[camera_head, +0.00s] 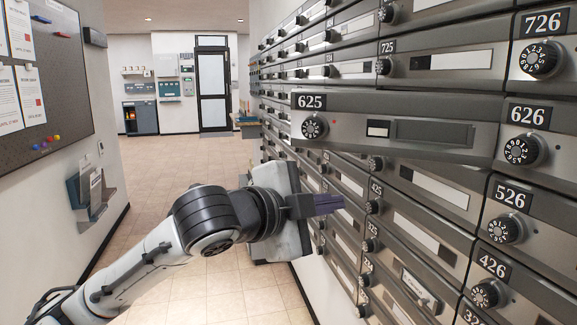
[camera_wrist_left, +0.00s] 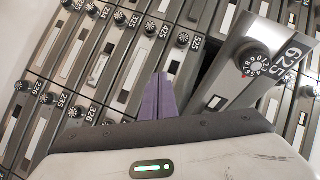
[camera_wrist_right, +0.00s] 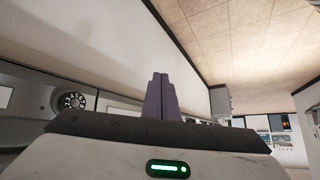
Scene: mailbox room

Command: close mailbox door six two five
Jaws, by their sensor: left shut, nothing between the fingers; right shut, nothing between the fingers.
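Mailbox door 625 (camera_head: 398,128) stands ajar from the wall of boxes in the head view, its dial end swung out at the left. It also shows in the left wrist view (camera_wrist_left: 240,75), tilted, at the right of my fingers. My left gripper (camera_head: 332,204) is shut and empty, with purple fingers pointing right, below door 625 and in front of the lower boxes. In the left wrist view its fingers (camera_wrist_left: 158,98) are together and apart from the door. My right gripper (camera_wrist_right: 160,98) is shut and empty in the right wrist view; it is not in the head view.
Neighbouring doors such as 626 (camera_head: 527,135) and 725 (camera_head: 440,60) look closed. A notice board (camera_head: 45,70) and a wall holder (camera_head: 90,195) are on the left wall. The tiled floor (camera_head: 165,160) between is open, leading to a far door (camera_head: 213,88).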

